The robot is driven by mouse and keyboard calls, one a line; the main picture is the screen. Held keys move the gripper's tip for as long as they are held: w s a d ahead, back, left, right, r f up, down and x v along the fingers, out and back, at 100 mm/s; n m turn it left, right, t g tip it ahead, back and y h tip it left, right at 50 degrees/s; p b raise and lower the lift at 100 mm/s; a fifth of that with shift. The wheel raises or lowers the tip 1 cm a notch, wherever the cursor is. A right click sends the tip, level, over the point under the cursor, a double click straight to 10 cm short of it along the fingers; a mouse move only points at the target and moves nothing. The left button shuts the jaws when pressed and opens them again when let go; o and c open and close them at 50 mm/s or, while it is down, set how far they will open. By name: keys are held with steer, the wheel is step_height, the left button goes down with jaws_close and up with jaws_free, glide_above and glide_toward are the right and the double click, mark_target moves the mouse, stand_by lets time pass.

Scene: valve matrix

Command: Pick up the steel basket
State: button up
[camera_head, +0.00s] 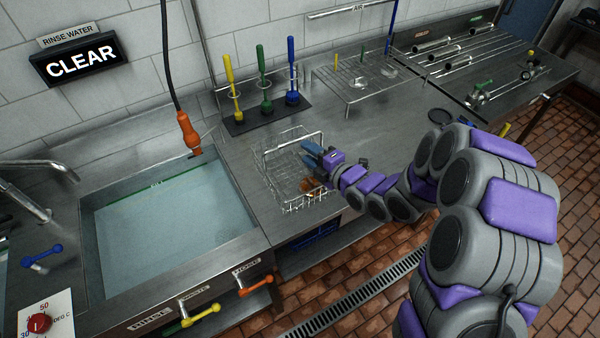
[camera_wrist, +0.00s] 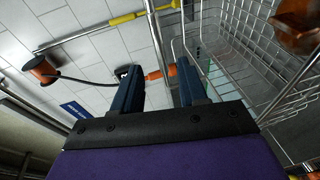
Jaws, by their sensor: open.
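The steel basket (camera_head: 291,180) is an open wire basket with a raised handle bar. It stands on the steel counter (camera_head: 350,150) just right of the sink in the head view. In the wrist view the basket (camera_wrist: 262,50) fills the upper right. My gripper (camera_head: 318,160) is at the basket's right side, near its upper part. I cannot tell whether the fingers touch the wire.
The water-filled sink (camera_head: 175,220) is left of the basket. An orange pendant (camera_head: 188,132) hangs above the sink's back right corner. Yellow, green and blue brushes (camera_head: 264,82) stand behind the basket. A wire rack (camera_head: 365,80) is at the back right.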

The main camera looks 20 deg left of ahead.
mark_target(294, 142)
steer(key=x, duration=0.7)
steer(key=shift+w+a+b, duration=0.2)
steer(key=shift+a+b, duration=0.05)
steer(key=shift+b, duration=0.05)
steer(key=shift+w+a+f, duration=0.1)
steer(key=shift+w+a, duration=0.1)
steer(key=a, duration=0.2)
steer(key=a+f, duration=0.1)
steer(key=shift+w+a, duration=0.1)
steer(key=shift+a, duration=0.25)
steer(key=shift+c, duration=0.3)
steer(key=d, duration=0.3)
steer(key=shift+r, duration=0.35)
steer(key=c, duration=0.6)
steer(key=shift+a, duration=0.1)
jaws_close()
steer(key=shift+a+f, duration=0.3)
steer(key=shift+a, duration=0.2)
